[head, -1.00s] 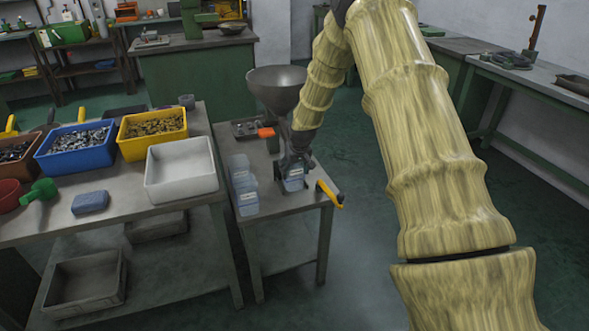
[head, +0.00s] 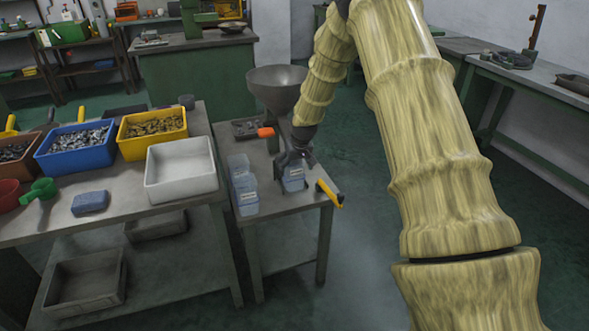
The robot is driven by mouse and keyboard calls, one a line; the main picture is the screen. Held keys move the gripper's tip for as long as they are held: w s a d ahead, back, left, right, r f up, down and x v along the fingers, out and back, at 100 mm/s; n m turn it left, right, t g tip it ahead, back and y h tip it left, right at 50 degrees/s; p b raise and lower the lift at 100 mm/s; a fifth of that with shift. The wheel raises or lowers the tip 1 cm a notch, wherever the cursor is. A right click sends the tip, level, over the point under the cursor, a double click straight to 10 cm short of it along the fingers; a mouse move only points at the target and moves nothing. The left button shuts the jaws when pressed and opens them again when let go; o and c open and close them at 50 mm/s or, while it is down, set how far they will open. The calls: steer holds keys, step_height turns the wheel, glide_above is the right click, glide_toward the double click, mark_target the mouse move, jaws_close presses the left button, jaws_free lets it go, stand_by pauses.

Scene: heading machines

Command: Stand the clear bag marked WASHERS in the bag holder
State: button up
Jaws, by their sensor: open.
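My gripper (head: 293,161) is over the small table beside the hopper, pointing down. Its jaws are open. Just below it stands a clear bluish bag with a white label (head: 293,178), upright near the table's right side. The label is too small to read, and I cannot tell whether the jaws touch the bag. Any holder around this bag is too small or hidden to make out. More clear labelled bags (head: 248,203) stand in a row at the table's left side. Their labels cannot be read either.
A grey funnel hopper (head: 276,88) rises behind the gripper. The left bench holds a white tray (head: 181,180), a yellow bin (head: 152,144) and a blue bin (head: 76,164). Floor to the right is clear.

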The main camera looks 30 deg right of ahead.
steer(key=v, duration=1)
steer(key=s+a+f+g, duration=0.1)
steer(key=s+a+f, duration=0.55)
steer(key=f, duration=0.25)
steer(key=s+a+f+n, duration=0.1)
steer(key=s+a+f, duration=0.4)
steer(key=s+f, duration=0.3)
steer(key=s+a+f+g, duration=0.1)
steer(key=s+a+f, duration=0.45)
steer(key=f, duration=0.45)
steer(key=s+a+f, duration=0.2)
steer(key=s+a, duration=0.1)
steer(key=s, duration=0.6)
steer(key=s+a+f+g, duration=0.1)
steer(key=s+a+f, duration=0.2)
steer(key=s, duration=0.7)
steer(key=s+a+f+n+g+y, duration=0.1)
steer(key=s+a+f, duration=0.2)
steer(key=s, duration=0.6)
steer(key=shift+s+a, duration=0.35)
steer(key=shift+a, duration=0.4)
